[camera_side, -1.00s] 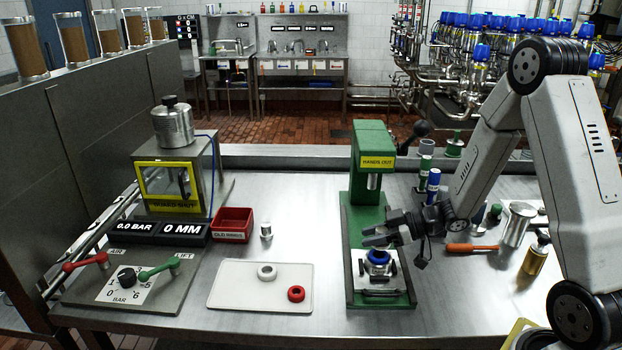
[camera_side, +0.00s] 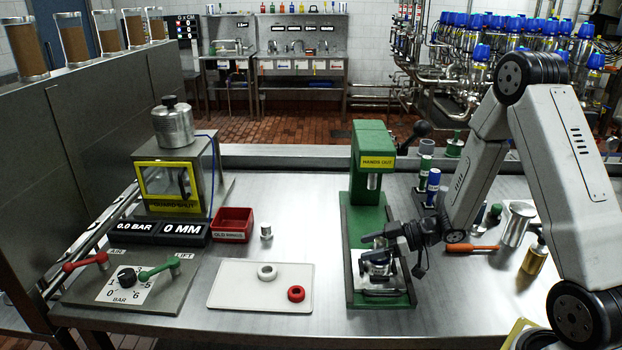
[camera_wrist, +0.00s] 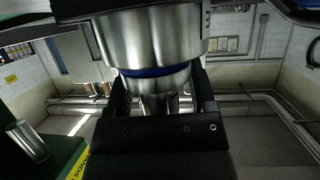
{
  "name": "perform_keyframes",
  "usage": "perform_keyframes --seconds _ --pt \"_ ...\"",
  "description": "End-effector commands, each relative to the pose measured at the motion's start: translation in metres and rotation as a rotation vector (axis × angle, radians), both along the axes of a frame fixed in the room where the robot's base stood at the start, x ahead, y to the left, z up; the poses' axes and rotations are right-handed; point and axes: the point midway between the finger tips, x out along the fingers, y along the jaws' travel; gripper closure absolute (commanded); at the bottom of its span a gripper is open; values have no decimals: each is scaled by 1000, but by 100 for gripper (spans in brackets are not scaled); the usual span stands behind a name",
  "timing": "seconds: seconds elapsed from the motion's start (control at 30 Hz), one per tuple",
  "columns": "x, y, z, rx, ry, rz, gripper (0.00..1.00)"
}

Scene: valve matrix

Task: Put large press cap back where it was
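A metal cylindrical piece with a blue band, which appears to be the large press cap (camera_wrist: 158,45), fills the top centre of the wrist view. Its narrower metal part sits between the dark jaws of my gripper (camera_wrist: 163,100). In the side view my gripper (camera_side: 370,246) is low over the base of the green press (camera_side: 368,160). Silver metal (camera_side: 378,267) shows just below the jaws, and no blue is visible there. The jaws are apart with metal between them. Whether they press on it is hidden.
The press ram (camera_side: 374,182) and head are above and behind my gripper. An orange-handled tool (camera_side: 472,248) and metal cylinders are right. The table between tray and press is clear.

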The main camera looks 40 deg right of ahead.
Motion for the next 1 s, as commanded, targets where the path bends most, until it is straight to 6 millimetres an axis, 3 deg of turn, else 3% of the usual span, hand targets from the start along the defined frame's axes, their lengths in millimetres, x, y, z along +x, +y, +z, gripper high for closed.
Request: perform_keyframes --seconds 0.53,1.0 --pt "-5 -5 4 -1 0 -2 25" --pt "-41 -34 21 -2 0 -4 25"
